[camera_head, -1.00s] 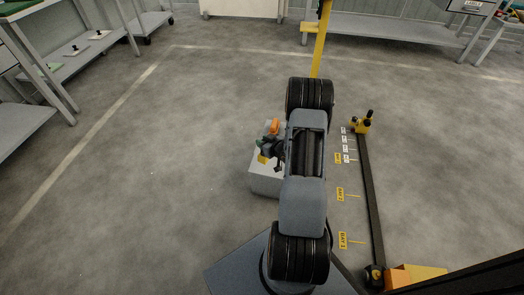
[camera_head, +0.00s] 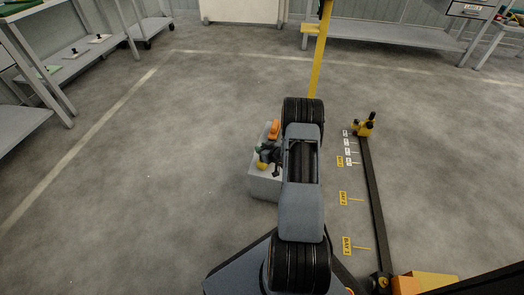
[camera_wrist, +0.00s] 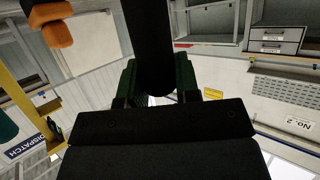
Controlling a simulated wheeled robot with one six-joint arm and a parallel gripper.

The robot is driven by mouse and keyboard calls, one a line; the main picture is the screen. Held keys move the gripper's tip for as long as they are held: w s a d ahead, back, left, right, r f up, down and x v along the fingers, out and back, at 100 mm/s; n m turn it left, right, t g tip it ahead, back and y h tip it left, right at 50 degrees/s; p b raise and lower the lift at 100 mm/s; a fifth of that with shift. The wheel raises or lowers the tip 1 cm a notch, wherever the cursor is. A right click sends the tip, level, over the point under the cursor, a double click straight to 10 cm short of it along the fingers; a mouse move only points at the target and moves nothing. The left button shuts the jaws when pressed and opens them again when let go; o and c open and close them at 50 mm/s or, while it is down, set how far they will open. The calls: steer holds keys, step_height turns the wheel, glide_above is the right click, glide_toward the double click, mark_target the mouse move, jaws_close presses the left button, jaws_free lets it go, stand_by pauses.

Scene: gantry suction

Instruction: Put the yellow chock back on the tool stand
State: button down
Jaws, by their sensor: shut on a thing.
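The grey tool stand (camera_head: 264,187) stands on the floor in the head view, partly hidden by my arm. The small yellow chock (camera_head: 262,166) shows at the stand's top left edge, beside my gripper (camera_head: 268,155). I cannot tell whether it touches the stand. My gripper is shut on it, though my arm hides much of the grasp. In the wrist view, a thick black round part (camera_wrist: 150,50) runs down between green pieces, and the chock's yellow does not show.
An orange thing (camera_head: 274,130) stands at the back of the stand and shows at upper left in the wrist view (camera_wrist: 50,22). A yellow post (camera_head: 319,60) rises behind my arm. A dark floor rail (camera_head: 373,205) lies right. The floor to the left is clear.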

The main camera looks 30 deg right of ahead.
steer(key=shift+f, duration=0.1)
steer(key=c, duration=0.8)
jaws_free()
